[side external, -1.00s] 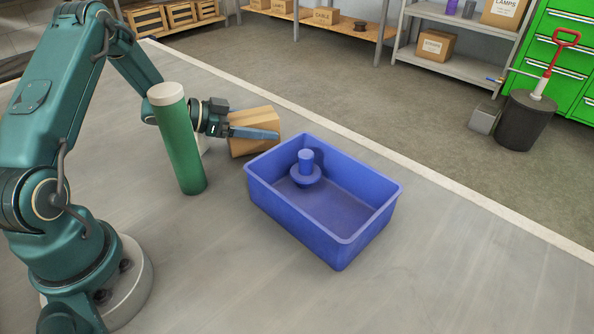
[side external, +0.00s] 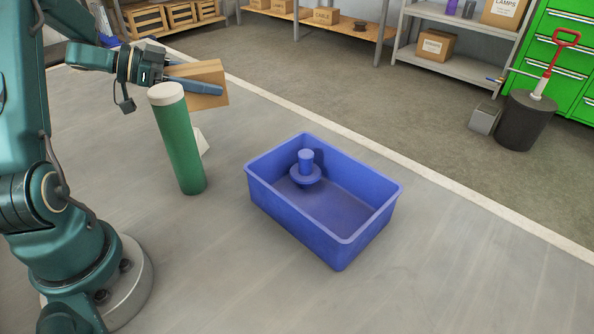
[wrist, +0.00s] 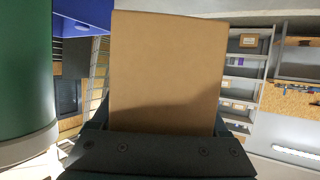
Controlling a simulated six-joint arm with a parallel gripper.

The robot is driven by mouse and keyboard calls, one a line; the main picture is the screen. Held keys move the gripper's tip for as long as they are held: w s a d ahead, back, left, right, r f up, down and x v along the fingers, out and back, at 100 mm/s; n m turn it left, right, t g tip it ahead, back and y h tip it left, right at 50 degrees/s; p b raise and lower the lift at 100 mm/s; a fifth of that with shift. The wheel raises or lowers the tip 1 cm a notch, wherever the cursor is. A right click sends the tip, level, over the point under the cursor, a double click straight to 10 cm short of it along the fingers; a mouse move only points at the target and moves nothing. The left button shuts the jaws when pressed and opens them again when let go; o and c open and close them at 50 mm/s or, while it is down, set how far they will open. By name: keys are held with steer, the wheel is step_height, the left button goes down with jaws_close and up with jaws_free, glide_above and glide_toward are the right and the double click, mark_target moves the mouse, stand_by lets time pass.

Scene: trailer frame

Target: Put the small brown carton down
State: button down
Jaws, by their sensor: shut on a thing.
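The small brown carton (side external: 207,82) is held in my gripper (side external: 190,84), up in the air behind the green cylinder in the side view. The fingers are closed along its sides. In the wrist view the carton (wrist: 168,65) fills the middle of the picture, with the dark gripper body (wrist: 150,155) below it. The carton is clear of the work surface.
A green cylinder with a pale cap (side external: 179,145) stands close in front of my gripper. A white object (side external: 201,141) is partly hidden behind it. A blue bin (side external: 285,222) holding a blue knobbed object (side external: 305,172) stands to the right. The grey surface (side external: 450,270) at right is clear.

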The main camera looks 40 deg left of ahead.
steer(key=s+d+r+m+g+h, duration=0.1)
steer(key=d+r+m+g+h, duration=0.2)
steer(key=d+r, duration=0.65)
steer(key=s+d+r+m+g+h, duration=0.1)
steer(key=d+r+m+g+h, duration=0.3)
steer(key=d, duration=1)
step_height(320, 180, down, 8)
steer(key=s+a+n+t+y, duration=0.2)
steer(key=s+t+y, duration=0.1)
steer(key=t, duration=0.1)
steer(key=w+d+f+n, duration=0.1)
steer(key=w+d, duration=0.6)
steer(key=d, duration=0.3)
steer(key=s+d+f+m+g+h, duration=0.1)
steer(key=s+d+f, duration=0.15)
steer(key=d, duration=0.25)
steer(key=s+d+f+m+g, duration=0.2)
steer(key=s+d, duration=0.2)
steer(key=d, duration=0.2)
steer(key=s+d+f+m+g+h, duration=0.1)
steer(key=s+d+f, duration=0.2)
steer(key=d, duration=0.2)
steer(key=shift+s+d+f, duration=0.1)
steer(key=shift+f, duration=2.2)
steer(key=shift+s+f, duration=0.1)
steer(key=shift+f, duration=2.2)
